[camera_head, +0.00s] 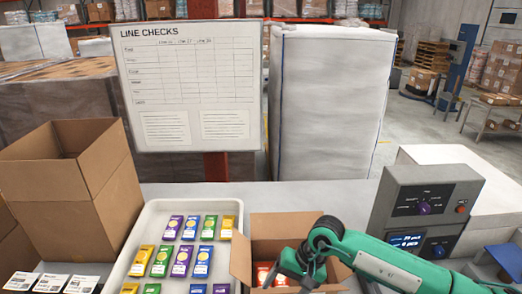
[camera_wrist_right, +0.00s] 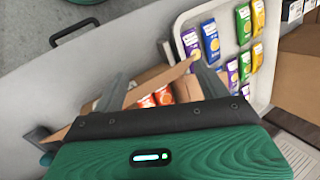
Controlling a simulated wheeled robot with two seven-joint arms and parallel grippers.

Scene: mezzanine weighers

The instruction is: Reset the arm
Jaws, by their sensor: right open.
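My right arm (camera_head: 390,262), green with dark joints, reaches in from the right in the head view. Whether the fingers touch the carton cannot be told. My left gripper is not in view.
A white tray (camera_head: 147,219) with several coloured packs stands left of the carton. A tall open box (camera_head: 40,185) is at the far left. A grey control unit (camera_head: 421,203) stands right, near my arm. A LINE CHECKS board (camera_head: 190,85) rises behind.

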